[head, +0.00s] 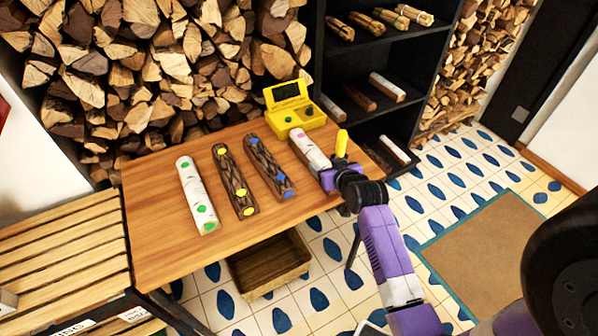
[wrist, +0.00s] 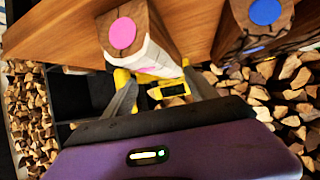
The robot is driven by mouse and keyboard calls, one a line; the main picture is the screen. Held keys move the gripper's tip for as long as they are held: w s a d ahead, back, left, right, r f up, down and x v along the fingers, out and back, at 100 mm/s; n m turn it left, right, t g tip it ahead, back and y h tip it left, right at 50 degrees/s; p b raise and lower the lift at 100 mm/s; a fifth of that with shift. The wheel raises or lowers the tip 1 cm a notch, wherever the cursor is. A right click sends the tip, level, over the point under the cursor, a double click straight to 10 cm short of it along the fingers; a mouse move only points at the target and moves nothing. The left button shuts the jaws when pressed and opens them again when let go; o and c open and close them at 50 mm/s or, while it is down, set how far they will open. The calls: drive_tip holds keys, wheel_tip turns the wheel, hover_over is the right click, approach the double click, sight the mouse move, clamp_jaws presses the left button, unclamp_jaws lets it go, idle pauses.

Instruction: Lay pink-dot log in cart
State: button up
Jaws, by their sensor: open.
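The pink-dot log (head: 307,148) is pale with a pink dot on top and lies at the right end of the wooden table. In the wrist view its near end with a pink dot (wrist: 123,33) faces the camera. My gripper (wrist: 157,88) is open, with one finger to each side of the log in that view; I cannot tell whether they touch it. In the head view my gripper (head: 331,172) is at the log's near right end and hides part of it. I cannot make out the cart for certain.
The table (head: 155,255) also holds a green-dot log (head: 197,195), a yellow-dot log (head: 235,180), a blue-dot log (head: 269,167) and a yellow device (head: 296,117). A slatted wooden surface (head: 60,240) stands left, a wooden crate (head: 270,268) below, and a dark shelf (head: 385,60) behind.

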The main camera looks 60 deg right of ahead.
sight(318, 157)
drive_tip(key=shift+w+d, duration=0.2)
drive_tip(key=shift+w, duration=0.1)
drive_tip(key=shift+p+x, duration=0.5)
drive_tip(key=shift+x, duration=3.2)
drive_tip(key=shift+w+a+r, duration=0.1)
drive_tip(key=shift+c, duration=0.2)
drive_tip(key=shift+r, duration=0.1)
clamp_jaws()
